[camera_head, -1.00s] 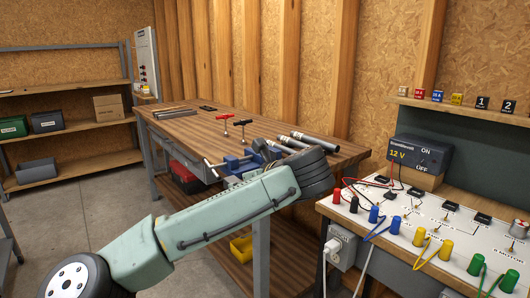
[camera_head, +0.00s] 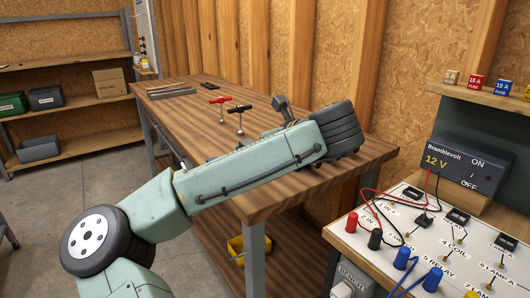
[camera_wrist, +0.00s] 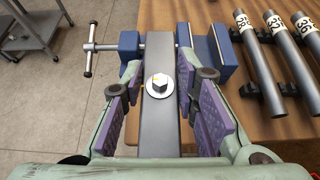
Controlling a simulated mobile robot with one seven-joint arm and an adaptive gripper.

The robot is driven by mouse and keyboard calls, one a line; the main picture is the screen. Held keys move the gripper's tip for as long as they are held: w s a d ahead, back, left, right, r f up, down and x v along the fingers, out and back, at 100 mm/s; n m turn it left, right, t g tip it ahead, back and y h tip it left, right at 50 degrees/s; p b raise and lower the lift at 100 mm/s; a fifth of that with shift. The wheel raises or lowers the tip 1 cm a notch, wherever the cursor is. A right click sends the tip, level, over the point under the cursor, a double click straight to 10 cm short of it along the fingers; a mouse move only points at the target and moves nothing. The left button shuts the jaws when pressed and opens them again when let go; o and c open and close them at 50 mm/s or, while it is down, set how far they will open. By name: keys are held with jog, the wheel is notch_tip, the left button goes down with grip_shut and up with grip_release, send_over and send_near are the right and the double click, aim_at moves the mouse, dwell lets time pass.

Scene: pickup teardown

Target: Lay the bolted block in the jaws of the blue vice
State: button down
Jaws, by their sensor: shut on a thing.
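The bolted block (camera_wrist: 160,125) is a long dark grey bar with a hex bolt head and washer on its top face, seen in the wrist view. My gripper (camera_wrist: 158,90) has its purple-padded fingers on either side of the block and is shut on it. The blue vice (camera_wrist: 223,72) is just beyond the fingers, with blue parts left and right of the block's far end. The block's far end overlaps the gap between the jaws in this view; whether it rests down in them I cannot tell. In the head view my arm hides the vice and block.
Numbered metal tubes (camera_wrist: 257,60) lie on dark holders right of the vice. The vice's bar handle (camera_wrist: 88,48) sticks out left, past the bench edge. Red and black T-handled tools (camera_head: 221,108) stand on the wooden workbench (camera_head: 190,88). A 12 V test panel (camera_head: 455,165) stands at right.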

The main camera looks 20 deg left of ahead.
jog(key=shift+w+a+r, duration=0.15)
jog(key=shift+w, duration=0.55)
jog(key=w+a+f+p, duration=0.1)
jog(key=w+a, duration=0.1)
jog(key=w, duration=0.2)
jog(key=w+a+f+p, duration=0.1)
jog(key=w+f, duration=0.1)
jog(key=w, duration=0.3)
jog(key=w+a+f+p, duration=0.1)
jog(key=w+a, duration=0.1)
jog(key=w, duration=0.3)
jog(key=shift+a+f, duration=0.25)
jog(key=shift+a, duration=0.05)
jog(key=shift+s+f, duration=0.1)
jog(key=shift+f, duration=0.05)
jog(key=shift+f, duration=0.4)
jog(key=shift+f, duration=0.1)
